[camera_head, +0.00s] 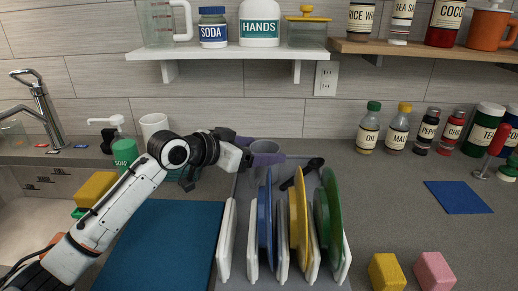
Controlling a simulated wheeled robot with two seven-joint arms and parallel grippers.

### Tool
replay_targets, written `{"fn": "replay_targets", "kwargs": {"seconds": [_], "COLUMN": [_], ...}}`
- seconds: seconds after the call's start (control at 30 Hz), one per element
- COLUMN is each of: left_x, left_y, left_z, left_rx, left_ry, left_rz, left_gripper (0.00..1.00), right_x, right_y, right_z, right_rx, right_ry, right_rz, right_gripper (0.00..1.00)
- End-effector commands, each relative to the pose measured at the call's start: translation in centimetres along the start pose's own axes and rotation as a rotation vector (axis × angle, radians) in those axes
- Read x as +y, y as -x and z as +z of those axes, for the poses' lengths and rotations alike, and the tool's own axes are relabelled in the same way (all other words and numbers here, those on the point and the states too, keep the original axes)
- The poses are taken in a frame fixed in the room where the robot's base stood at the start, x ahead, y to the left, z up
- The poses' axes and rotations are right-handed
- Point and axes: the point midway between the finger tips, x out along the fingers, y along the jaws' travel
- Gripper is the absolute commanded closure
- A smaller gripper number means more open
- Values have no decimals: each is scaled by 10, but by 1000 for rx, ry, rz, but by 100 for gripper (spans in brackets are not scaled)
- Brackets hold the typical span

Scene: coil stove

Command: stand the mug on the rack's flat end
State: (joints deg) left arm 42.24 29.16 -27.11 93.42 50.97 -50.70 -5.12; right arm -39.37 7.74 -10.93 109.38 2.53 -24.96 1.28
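The purple mug (267,158) is at the far end of the grey dish rack (240,210), over its flat end. I cannot tell whether it rests there or is held just above. My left gripper (247,157) is at the mug's left side, at or touching it. Its fingers are small and partly hidden, so I cannot tell whether they are shut on the mug. A black utensil (303,172) lies right of the mug on the flat end. My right gripper is not in view.
The rack's slots hold a blue plate (265,220), a yellow plate (298,215) and a green plate (331,215) upright. A white cup (154,124) and soap bottle (125,155) stand at back left. Yellow (387,272) and pink (434,271) blocks lie front right.

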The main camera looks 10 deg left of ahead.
Motion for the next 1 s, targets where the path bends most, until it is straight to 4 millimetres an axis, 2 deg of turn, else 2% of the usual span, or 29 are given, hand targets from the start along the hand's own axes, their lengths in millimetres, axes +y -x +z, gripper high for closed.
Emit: {"fn": "replay_targets", "kwargs": {"seconds": [0.37,0.47,0.8,1.0], "left_x": [0,-1,-1,-1], "left_y": [4,18,89,115], "left_z": [-3,-2,-2,-2], "left_rx": [1,0,0,-1], "left_ry": [0,-2,-3,0], "left_rz": [-1,-2,-2,-2], "left_gripper": [24,24,24,24], "right_x": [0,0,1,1], "right_y": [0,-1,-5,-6], "right_z": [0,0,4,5], "right_rx": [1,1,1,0], "right_ry": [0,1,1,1], "right_rz": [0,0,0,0], "right_gripper": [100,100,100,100]}}
